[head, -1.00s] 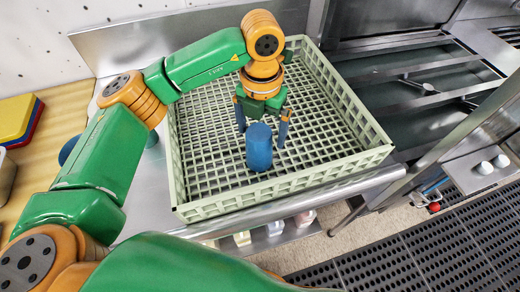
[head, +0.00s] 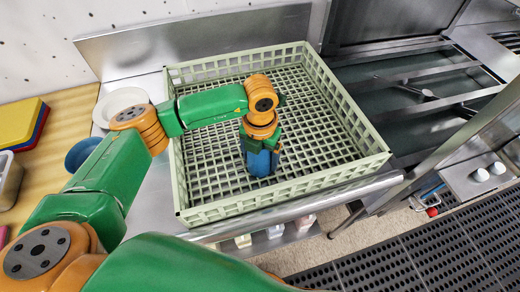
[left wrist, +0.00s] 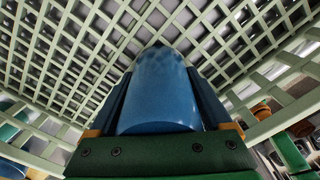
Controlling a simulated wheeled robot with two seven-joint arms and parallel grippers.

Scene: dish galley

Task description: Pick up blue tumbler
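The blue tumbler (head: 259,165) stands upright in the pale green dish rack (head: 342,170), near its front. My left gripper (head: 262,160) is down over the tumbler with a finger on either side. In the left wrist view the tumbler (left wrist: 160,95) fills the space between the two dark blue fingers, with no clear gap showing. The gripper looks shut on it. The tumbler's base seems to be at the rack floor; I cannot tell whether it is lifted. My right gripper is not in view.
Yellow and red boards (head: 18,122) lie further left. The rack's walls surround the gripper; its floor is otherwise empty.

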